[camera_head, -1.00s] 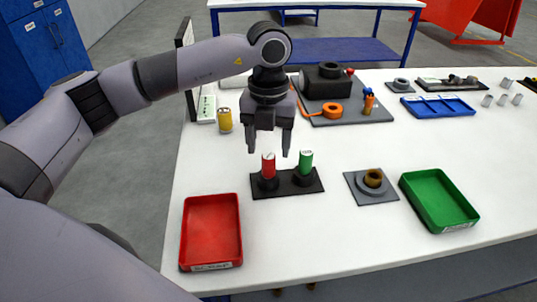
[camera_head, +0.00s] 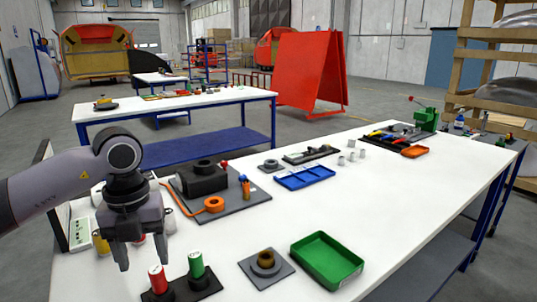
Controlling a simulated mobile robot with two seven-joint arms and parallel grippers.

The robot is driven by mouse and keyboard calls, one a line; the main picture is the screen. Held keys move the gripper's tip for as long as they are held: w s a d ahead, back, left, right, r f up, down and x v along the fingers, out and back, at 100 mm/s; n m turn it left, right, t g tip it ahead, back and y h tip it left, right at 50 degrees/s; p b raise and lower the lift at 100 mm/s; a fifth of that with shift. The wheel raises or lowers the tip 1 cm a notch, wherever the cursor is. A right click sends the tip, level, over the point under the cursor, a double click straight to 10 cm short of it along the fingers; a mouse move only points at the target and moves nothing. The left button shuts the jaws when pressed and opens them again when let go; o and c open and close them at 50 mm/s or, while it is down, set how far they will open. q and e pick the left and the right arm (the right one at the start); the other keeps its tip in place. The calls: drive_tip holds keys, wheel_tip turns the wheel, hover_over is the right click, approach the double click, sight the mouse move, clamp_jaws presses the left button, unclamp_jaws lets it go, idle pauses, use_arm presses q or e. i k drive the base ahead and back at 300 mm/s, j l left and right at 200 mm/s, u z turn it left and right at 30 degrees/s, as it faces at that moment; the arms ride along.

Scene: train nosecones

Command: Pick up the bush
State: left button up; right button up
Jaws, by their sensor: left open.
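A brown, ring-shaped bush (camera_head: 266,258) sits upright in a round grey holder on a square grey plate (camera_head: 281,271), near the front of the white table. My left gripper (camera_head: 143,260) points down with its fingers apart and nothing between them. It hangs to the left of the bush, well apart from it, close above and behind a red cylinder (camera_head: 158,280). A green cylinder (camera_head: 196,265) stands beside the red one on a black base, between the gripper and the bush. My right gripper is not in view.
A green tray (camera_head: 327,260) lies just right of the bush. Behind are a black block (camera_head: 202,178) on a grey board, an orange ring (camera_head: 214,204) and a blue tray (camera_head: 304,178). Small grey cylinders (camera_head: 351,156) stand farther back. White table top is clear between them.

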sight(265, 257)
drive_tip(key=k, duration=0.9)
